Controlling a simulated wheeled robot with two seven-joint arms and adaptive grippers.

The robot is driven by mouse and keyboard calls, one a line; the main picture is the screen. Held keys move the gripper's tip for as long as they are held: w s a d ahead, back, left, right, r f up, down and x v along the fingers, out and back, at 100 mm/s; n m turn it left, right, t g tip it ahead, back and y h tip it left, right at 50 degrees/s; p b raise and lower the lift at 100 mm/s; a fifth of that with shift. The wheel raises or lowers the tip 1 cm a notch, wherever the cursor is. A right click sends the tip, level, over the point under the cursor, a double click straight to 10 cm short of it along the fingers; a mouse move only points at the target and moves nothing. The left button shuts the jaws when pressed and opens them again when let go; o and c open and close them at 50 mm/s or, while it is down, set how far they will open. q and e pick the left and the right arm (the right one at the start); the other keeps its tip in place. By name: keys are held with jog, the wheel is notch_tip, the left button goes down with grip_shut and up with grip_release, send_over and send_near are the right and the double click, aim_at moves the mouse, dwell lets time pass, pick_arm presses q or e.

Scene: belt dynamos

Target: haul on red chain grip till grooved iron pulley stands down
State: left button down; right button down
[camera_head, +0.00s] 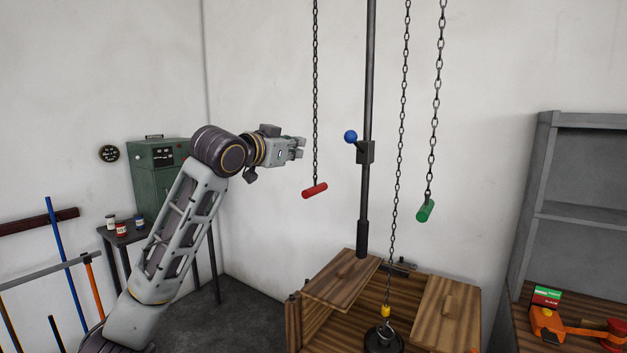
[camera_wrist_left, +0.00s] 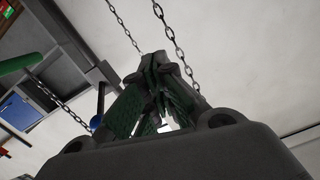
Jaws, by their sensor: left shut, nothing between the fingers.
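The red chain grip (camera_head: 315,190) is a short red bar hanging from a dark chain (camera_head: 315,80) in the head view. My left gripper (camera_head: 302,148) is shut and empty, up and slightly left of the red grip, beside its chain and apart from the grip. Its closed fingers (camera_wrist_left: 160,92) also show in the left wrist view, with chains behind them. A dark round iron piece (camera_head: 383,341), which looks like the pulley, hangs below a yellow hook (camera_head: 385,311) on another chain, low between wooden boards; the frame's bottom edge cuts it off. My right gripper is out of view.
A green grip (camera_head: 426,211) hangs on a chain to the right. A dark post (camera_head: 369,110) with a blue-knobbed lever (camera_head: 350,136) stands between the chains. A wooden crate (camera_head: 313,330) with board lids is below. A green box (camera_head: 158,175) stands at left.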

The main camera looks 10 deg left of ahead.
aim_at(310, 192)
pick_arm(q)
jog(key=f, duration=0.1)
jog(key=f+g, duration=0.1)
jog(key=f+y, duration=0.1)
jog(key=shift+s+a+f+n+g, duration=0.15)
jog(key=shift+a+f+n+g, duration=0.15)
jog(key=shift+a, duration=0.1)
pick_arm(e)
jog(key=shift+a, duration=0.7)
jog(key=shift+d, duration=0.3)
